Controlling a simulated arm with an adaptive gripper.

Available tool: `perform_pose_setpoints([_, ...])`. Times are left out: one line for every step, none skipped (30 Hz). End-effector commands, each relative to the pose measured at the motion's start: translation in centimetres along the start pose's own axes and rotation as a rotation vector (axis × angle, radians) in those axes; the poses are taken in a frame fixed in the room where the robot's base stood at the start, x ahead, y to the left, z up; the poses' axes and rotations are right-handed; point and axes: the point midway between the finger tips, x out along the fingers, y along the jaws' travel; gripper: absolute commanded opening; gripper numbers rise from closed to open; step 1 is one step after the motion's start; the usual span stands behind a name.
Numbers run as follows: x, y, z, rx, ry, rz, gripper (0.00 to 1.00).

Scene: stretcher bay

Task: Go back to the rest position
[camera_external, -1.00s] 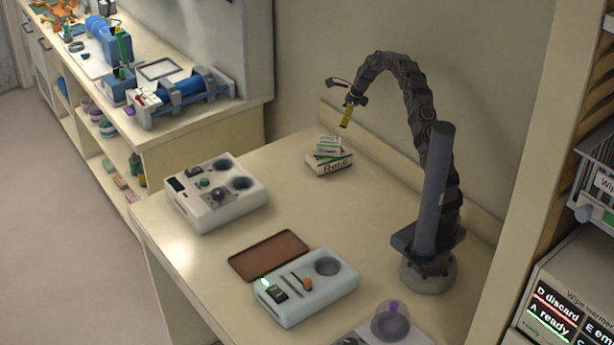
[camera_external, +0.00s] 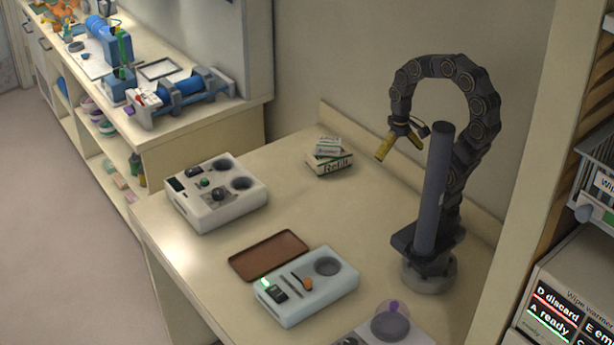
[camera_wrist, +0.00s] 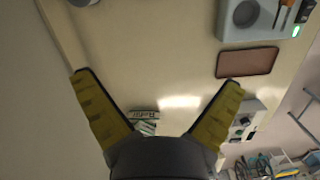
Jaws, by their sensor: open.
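My gripper (camera_external: 400,149) hangs in the air above the back part of the table, with my arm curled in a tight arch near its column. In the wrist view my gripper (camera_wrist: 157,100) shows two yellow fingers spread wide, with nothing between them. It is open and empty. The small stack of boxes marked "Refill" (camera_external: 330,164) sits on the table to the left of and below the gripper, apart from it. These boxes (camera_wrist: 144,118) also show between the fingers in the wrist view, farther off.
On the table (camera_external: 300,215) stand a white device box (camera_external: 228,205), a brown tray (camera_external: 268,255) and a pale blue device box (camera_external: 325,297). A pale unit with a purple-topped round part (camera_external: 390,325) is at the front. The wall is behind my arm. The table's middle is clear.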

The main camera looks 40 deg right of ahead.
Motion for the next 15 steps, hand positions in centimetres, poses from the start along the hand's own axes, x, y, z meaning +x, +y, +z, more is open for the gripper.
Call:
perform_pose_setpoints([0.3, 0.5, 1.4, -0.059, 0.003, 0.017, 0.97])
perform_pose_setpoints([0.4, 0.8, 2.0, -0.092, 0.001, 0.025, 0.97])
perform_pose_setpoints([0.7, 1.1, 2.8, -0.127, -0.006, 0.034, 0.97])
perform_pose_setpoints([0.9, 1.2, 3.2, -0.149, -0.011, 0.04, 0.97])
perform_pose_setpoints([1.0, 1.4, 3.5, -0.166, -0.014, 0.044, 0.97])
perform_pose_setpoints([1.1, 1.5, 3.9, -0.184, -0.017, 0.048, 0.97])
perform_pose_setpoints([1.2, 1.6, 4.0, -0.192, -0.018, 0.05, 0.97])
perform_pose_setpoints([1.2, 1.6, 4.1, -0.198, -0.018, 0.051, 0.97])
perform_pose_setpoints([1.2, 1.6, 4.2, -0.202, -0.019, 0.051, 0.97])
perform_pose_setpoints([1.2, 1.6, 4.2, -0.203, -0.019, 0.051, 0.97])
perform_pose_setpoints([1.2, 1.6, 4.2, -0.203, -0.02, 0.051, 0.97])
perform_pose_setpoints([1.2, 1.6, 4.1, -0.202, -0.02, 0.051, 0.97])
perform_pose_setpoints([1.2, 1.6, 4.1, -0.202, -0.02, 0.051, 0.97])
perform_pose_setpoints([1.2, 1.6, 4.1, -0.202, -0.02, 0.05, 0.97])
perform_pose_setpoints([1.2, 1.6, 4.1, -0.201, -0.021, 0.05, 0.97])
